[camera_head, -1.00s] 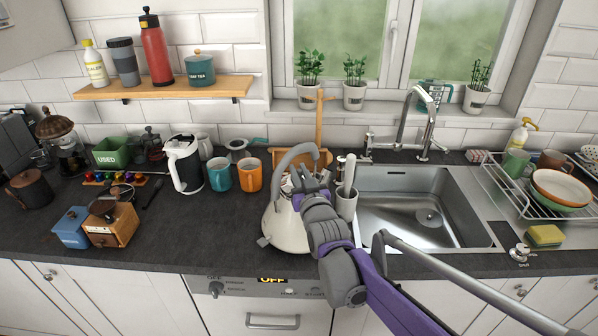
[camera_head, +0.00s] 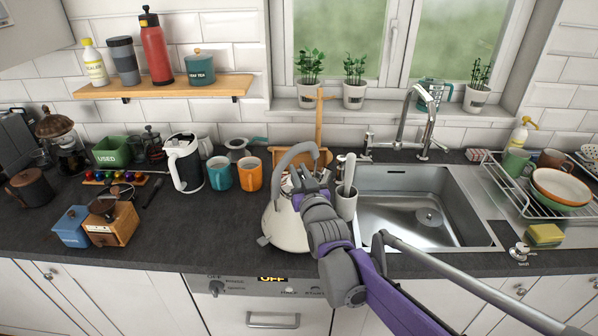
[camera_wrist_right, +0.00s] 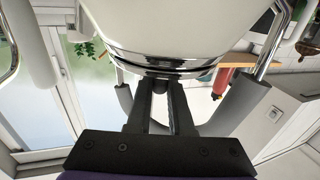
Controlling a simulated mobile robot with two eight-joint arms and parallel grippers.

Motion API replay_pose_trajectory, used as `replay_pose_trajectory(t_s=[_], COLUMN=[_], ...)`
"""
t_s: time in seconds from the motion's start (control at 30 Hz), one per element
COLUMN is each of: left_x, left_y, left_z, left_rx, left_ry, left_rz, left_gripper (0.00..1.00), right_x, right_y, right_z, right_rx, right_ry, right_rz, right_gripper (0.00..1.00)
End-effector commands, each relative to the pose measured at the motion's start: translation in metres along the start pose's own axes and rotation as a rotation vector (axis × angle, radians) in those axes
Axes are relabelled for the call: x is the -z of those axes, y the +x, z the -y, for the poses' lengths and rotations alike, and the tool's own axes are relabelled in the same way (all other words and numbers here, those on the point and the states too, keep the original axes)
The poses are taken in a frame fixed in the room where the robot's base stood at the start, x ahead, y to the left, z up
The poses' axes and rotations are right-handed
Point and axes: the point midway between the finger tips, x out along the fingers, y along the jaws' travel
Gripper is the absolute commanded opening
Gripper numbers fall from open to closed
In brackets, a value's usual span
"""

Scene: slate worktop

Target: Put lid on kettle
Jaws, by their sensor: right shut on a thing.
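The cream kettle (camera_head: 283,228) with its grey arched handle (camera_head: 290,156) stands on the worktop near the front edge, left of the sink. My right gripper (camera_head: 306,182) is at the top of the kettle, under the handle, and hides much of the opening. In the right wrist view its fingers (camera_wrist_right: 163,98) are shut on a small dark piece, seemingly the lid's knob. Beyond them is a pale rounded surface (camera_wrist_right: 160,28) with a shiny metal rim. Whether the lid sits flat on the kettle is hidden. My left gripper is not in view.
A utensil pot (camera_head: 346,203) stands close right of the kettle, before the sink (camera_head: 420,225). Orange (camera_head: 250,174) and teal (camera_head: 220,174) mugs and a white electric kettle (camera_head: 185,165) stand behind left.

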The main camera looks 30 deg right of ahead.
Motion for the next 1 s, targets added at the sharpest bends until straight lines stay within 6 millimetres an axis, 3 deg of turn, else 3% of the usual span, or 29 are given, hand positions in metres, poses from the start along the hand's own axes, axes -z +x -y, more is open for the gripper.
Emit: replay_pose_trajectory(t_s=[0.83, 0.87, 1.0], left_x=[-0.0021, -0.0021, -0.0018], left_y=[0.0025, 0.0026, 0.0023], left_z=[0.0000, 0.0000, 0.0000], left_rx=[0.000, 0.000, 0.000], left_ry=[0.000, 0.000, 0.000], left_rz=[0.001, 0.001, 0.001], left_gripper=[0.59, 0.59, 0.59], right_x=[-0.0049, -0.0050, -0.0046], right_y=[0.0000, 0.0000, 0.0000], right_z=[0.0000, 0.0000, 0.0000], right_rx=[0.000, 0.000, 0.000], right_ry=[0.000, 0.000, 0.000], right_rz=[0.000, 0.000, 0.000], right_gripper=[0.00, 0.21, 0.46])
